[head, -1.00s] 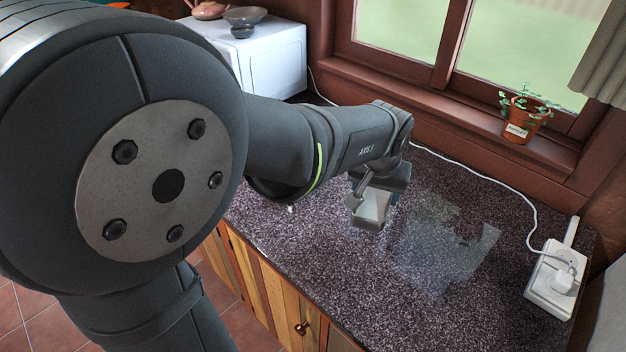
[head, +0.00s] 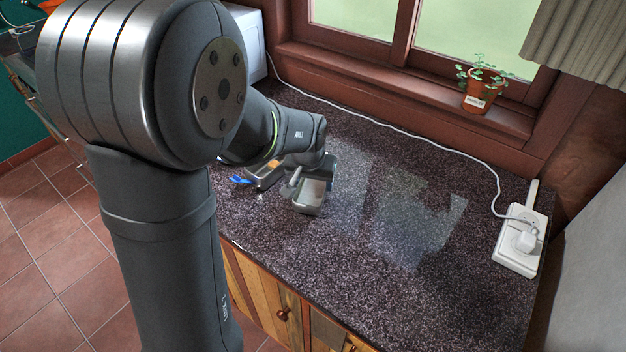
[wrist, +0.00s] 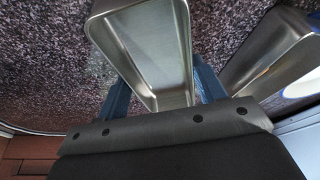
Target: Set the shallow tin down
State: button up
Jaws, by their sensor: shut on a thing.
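The shallow tin (head: 309,195) is a grey metal tin with an open top and sloping sides. It also shows in the wrist view (wrist: 150,55), where its inside looks empty. My gripper (wrist: 161,90) has its two blue fingers on opposite sides of the tin and is shut on it. In the head view the tin is low over the speckled dark countertop (head: 400,290). I cannot tell whether its underside touches the counter.
A second metal tin (wrist: 265,50) is close on the right in the wrist view. In the head view, a blue item (head: 241,180) lies left of my gripper. A white power strip (head: 520,240) and cable are at right. The counter's middle is clear, with pale sheen patches.

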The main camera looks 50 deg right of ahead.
jog(key=o, duration=1)
jog(key=shift+f, duration=0.15)
jog(key=v, duration=1.2)
send_near(310, 200)
jog(key=d+f, duration=0.2)
jog(key=w+d+f, duration=0.1)
jog(key=d+f, duration=0.1)
jog(key=w+d+f, duration=0.1)
jog(key=d+f, duration=0.1)
jog(key=shift+w, duration=0.2)
jog(key=shift+r, duration=1.15)
